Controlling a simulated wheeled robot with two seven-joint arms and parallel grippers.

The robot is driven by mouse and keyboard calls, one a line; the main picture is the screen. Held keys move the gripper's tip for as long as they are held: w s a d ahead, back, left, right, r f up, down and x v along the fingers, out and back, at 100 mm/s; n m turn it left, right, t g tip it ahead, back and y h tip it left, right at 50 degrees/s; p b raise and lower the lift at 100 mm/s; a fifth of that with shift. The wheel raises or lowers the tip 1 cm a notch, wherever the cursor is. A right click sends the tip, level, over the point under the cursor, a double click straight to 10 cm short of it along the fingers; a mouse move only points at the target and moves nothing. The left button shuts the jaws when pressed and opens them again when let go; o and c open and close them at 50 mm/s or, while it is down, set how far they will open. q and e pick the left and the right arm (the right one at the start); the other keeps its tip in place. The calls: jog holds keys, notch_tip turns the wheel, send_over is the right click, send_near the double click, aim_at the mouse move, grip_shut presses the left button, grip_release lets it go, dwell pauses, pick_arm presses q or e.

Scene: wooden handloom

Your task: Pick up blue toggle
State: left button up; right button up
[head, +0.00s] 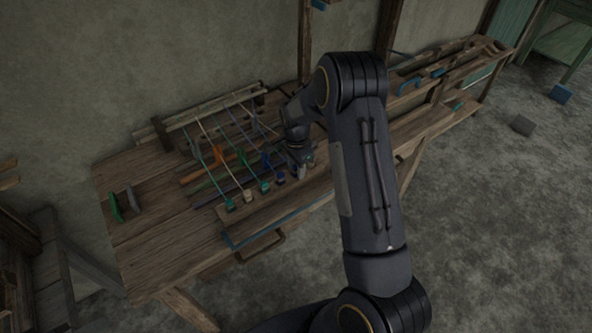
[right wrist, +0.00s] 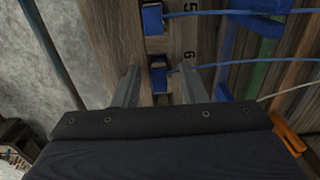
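In the right wrist view a blue toggle (right wrist: 159,80) with a blue cord sits on a wooden strip by the mark 6. A second blue toggle (right wrist: 153,20) sits farther up by the mark 5. My right gripper (right wrist: 158,88) is open, with one finger on each side of the toggle by the 6. I cannot tell whether the fingers touch it. In the head view my right gripper (head: 299,170) is low over the far end of the toggle row, and my arm hides part of it. A blue toggle (head: 281,180) shows just left of it. My left gripper is not in view.
The wooden table (head: 150,245) carries a row of toggles, including a green one (head: 230,205) and a cream one (head: 248,196), with cords running to a rear rack (head: 205,112). A green disc (head: 115,208) stands at the left. The table's front left is clear.

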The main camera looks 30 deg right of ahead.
grip_shut()
dwell(0.3)
jog(key=shift+r, duration=0.6)
jog(key=s+a+r+b, duration=0.2)
jog(key=s+r+b, duration=0.1)
jog(key=s+r, duration=0.8)
jog(key=s, duration=0.3)
jog(key=shift+a+r, duration=0.15)
jog(key=shift+r, duration=0.25)
